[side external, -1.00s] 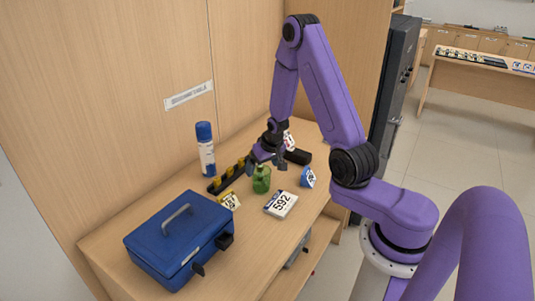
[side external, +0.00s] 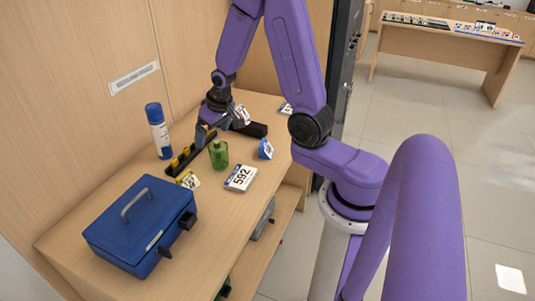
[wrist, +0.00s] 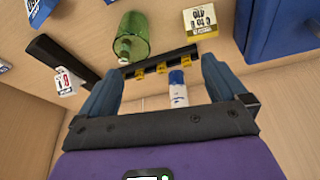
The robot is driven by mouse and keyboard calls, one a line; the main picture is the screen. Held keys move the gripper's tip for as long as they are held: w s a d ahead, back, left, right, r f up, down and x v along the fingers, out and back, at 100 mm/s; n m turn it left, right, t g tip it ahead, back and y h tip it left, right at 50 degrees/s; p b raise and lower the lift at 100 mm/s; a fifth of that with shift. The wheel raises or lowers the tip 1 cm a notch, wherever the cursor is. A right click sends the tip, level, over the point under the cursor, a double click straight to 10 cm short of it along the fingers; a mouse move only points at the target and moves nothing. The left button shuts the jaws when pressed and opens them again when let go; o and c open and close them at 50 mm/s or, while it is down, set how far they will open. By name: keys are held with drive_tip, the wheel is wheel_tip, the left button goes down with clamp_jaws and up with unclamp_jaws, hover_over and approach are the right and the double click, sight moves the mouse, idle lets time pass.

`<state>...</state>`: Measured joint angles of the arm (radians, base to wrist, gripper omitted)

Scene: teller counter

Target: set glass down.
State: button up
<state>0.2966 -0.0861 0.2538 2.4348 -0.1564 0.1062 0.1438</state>
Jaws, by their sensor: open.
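The green glass (side external: 218,155) stands upright on the wooden counter, with nothing holding it. It also shows in the wrist view (wrist: 132,38), beyond my fingertips and outside the gap between them. My gripper (side external: 205,136) is low over the counter, just behind and left of the glass. In the wrist view, my gripper (wrist: 162,75) has its two fingers spread wide with nothing gripped between them.
A black rack with yellow pieces (side external: 186,156) lies left of the glass, and a blue-capped can (side external: 158,132) stands behind it. A white 592 block (side external: 240,178), blue tag (side external: 265,149) and yellow card (side external: 188,180) are near. A blue cash box (side external: 140,226) sits in front.

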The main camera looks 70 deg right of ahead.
drive_tip(key=s+a+r+n+y, duration=0.1)
drive_tip(key=s+a+r+n, duration=0.25)
drive_tip(key=a, duration=0.45)
drive_tip(key=s+a+r+n+g, duration=0.1)
drive_tip(key=s+a+r+n, duration=0.1)
drive_tip(key=s, duration=0.5)
drive_tip(key=s+a+r+n+g, duration=0.1)
drive_tip(key=s+a+r+n, duration=0.1)
drive_tip(key=s+n, duration=0.3)
drive_tip(key=s+a+r+n+g, duration=0.1)
drive_tip(key=s+a+n, duration=0.3)
drive_tip(key=s, duration=0.7)
drive_tip(key=shift+r+g, duration=0.3)
drive_tip(key=shift+r, duration=0.1)
drive_tip(key=shift+n, duration=0.25)
